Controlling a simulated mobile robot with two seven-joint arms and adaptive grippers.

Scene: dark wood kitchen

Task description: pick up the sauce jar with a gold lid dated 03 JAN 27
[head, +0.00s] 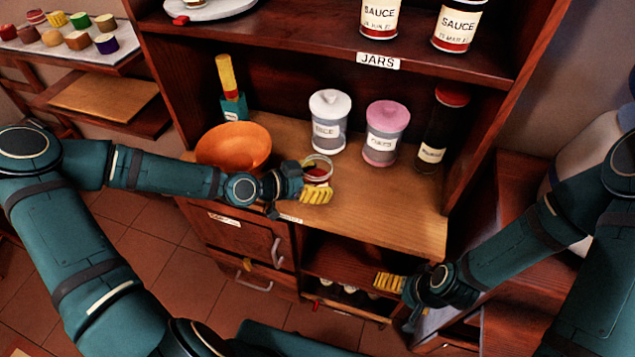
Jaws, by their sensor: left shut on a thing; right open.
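My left gripper (313,182) is shut on a small round jar (318,169) above the wooden counter. The jar has a pale rim and dark red shows inside it. Its label and date are hidden, and I cannot tell a gold lid on it. Two sauce jars, the left one (380,17) and the right one (459,22), stand on the upper shelf. Their labels read SAUCE, but the date lines are too small to read surely and their lids are cut off by the frame. My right gripper (402,300) is open and empty, low in front of the cabinet.
An orange bowl (233,146) stands left of my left gripper. Behind are a white-lidded canister (329,122), a pink-lidded canister (385,133) and a tall dark jar with a red lid (442,130). The shelf edge (300,42) overhangs them. The counter's front right (400,210) is clear.

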